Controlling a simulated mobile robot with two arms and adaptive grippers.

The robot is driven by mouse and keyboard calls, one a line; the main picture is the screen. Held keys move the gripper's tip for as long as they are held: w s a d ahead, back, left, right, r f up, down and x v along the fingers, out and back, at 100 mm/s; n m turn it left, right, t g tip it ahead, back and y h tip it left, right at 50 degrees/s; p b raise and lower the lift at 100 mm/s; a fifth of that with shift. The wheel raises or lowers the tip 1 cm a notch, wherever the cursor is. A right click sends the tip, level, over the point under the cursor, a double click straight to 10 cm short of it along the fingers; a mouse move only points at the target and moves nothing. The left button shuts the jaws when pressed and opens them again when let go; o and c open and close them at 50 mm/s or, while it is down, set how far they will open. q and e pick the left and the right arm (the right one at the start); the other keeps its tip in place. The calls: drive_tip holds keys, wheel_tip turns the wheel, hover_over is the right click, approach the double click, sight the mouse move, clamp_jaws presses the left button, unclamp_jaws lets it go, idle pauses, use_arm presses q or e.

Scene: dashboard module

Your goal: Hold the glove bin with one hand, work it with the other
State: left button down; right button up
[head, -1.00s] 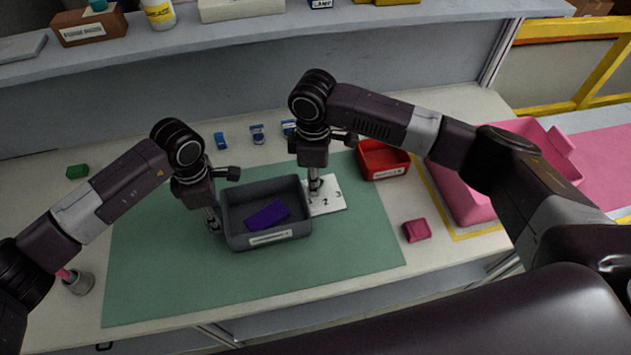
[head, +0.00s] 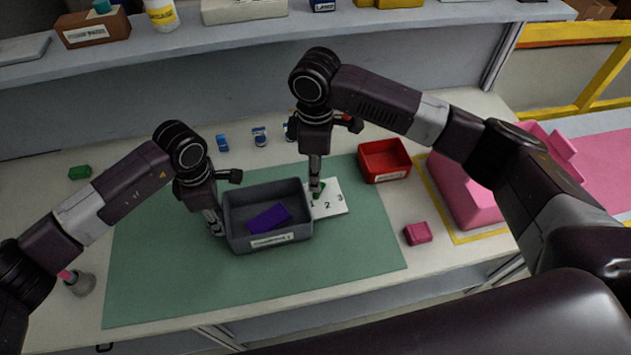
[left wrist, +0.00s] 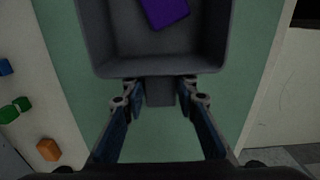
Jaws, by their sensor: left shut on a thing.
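The grey glove bin (head: 236,230) stands on the green mat with a purple piece (head: 268,217) lying inside; both show in the left wrist view, the bin's near wall (left wrist: 150,68) and the purple piece (left wrist: 165,10). My left gripper (head: 218,229) is at the bin's left side, shut on a tab of the bin, seen between its fingers (left wrist: 160,95) in the left wrist view. My right gripper (head: 316,186) is over a white card (head: 333,206) with printed numbers, right of the bin.
A red bin (head: 385,172), a pink block (head: 418,233) and a large pink bin (head: 470,200) stand to the right. Small blue pieces (head: 260,137) and a green block (head: 79,172) lie behind the mat (head: 165,280). The mat's front is clear.

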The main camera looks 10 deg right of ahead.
wheel_tip(320, 180, up, 7)
drive_tip(key=shift+r, duration=0.2)
idle(0.3)
use_arm(q)
drive_tip(key=c, duration=1.5)
unclamp_jaws()
drive_tip(key=shift+o, duration=0.2)
